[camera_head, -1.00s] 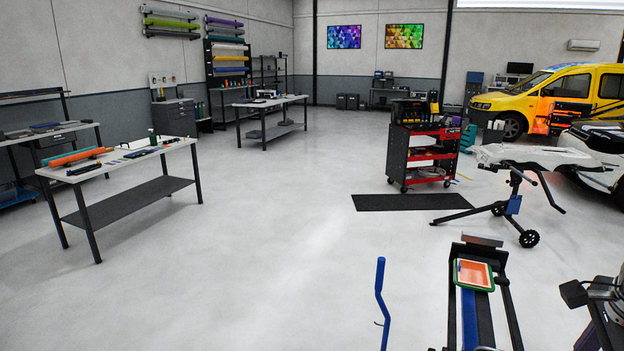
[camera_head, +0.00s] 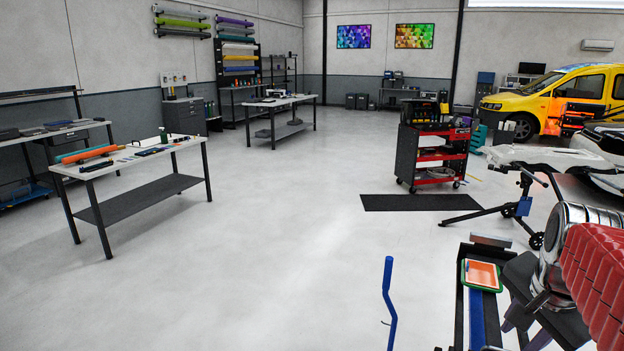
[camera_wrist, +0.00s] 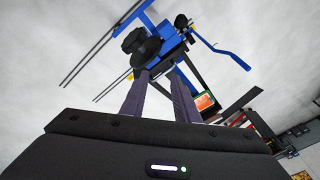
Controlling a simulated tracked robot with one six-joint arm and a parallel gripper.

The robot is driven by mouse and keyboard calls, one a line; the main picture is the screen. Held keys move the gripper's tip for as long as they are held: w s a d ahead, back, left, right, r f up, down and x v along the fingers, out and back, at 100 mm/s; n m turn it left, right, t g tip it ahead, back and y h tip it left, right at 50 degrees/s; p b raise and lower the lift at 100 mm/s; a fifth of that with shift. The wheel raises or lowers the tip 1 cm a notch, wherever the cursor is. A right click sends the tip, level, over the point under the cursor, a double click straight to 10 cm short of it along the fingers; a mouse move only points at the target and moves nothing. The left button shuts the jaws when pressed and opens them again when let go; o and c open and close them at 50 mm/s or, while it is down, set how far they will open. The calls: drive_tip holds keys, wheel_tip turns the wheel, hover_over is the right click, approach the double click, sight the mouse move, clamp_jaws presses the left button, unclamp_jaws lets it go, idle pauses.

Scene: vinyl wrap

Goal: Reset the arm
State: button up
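My arm, with a silver joint and a red ribbed sleeve, enters at the right of the head view. My gripper (camera_head: 522,328) hangs at its end, with dark purple fingers pointing down beside the blue strip. In the wrist view my gripper (camera_wrist: 160,76) has its two fingers apart, with pale floor between them and nothing held. The orange pad in a green-rimmed tray (camera_head: 482,275) lies on the dark frame in front of me. That tray also shows beyond the fingers in the wrist view (camera_wrist: 204,102).
A blue bent handle (camera_head: 389,300) stands left of the frame. A red tool cart (camera_head: 432,155), a black mat (camera_head: 420,202) and a folding stand (camera_head: 520,205) are farther out. A workbench (camera_head: 140,157) stands at left. The middle floor is clear.

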drive_tip(key=s+a+f+n+y, duration=0.1)
drive_tip(key=s+a+f+n, duration=0.1)
drive_tip(key=a+n, duration=0.5)
drive_tip(key=s+a+f+n+t+y, duration=0.1)
drive_tip(key=s+a+f+n, duration=0.2)
drive_tip(key=a+n, duration=0.5)
drive_tip(key=a+f, duration=0.1)
drive_tip(key=a, duration=0.5)
drive_tip(key=shift+a+f+t, duration=0.15)
drive_tip(key=shift+a+t, duration=0.15)
drive_tip(key=shift+a, duration=0.05)
drive_tip(key=shift+d, duration=0.1)
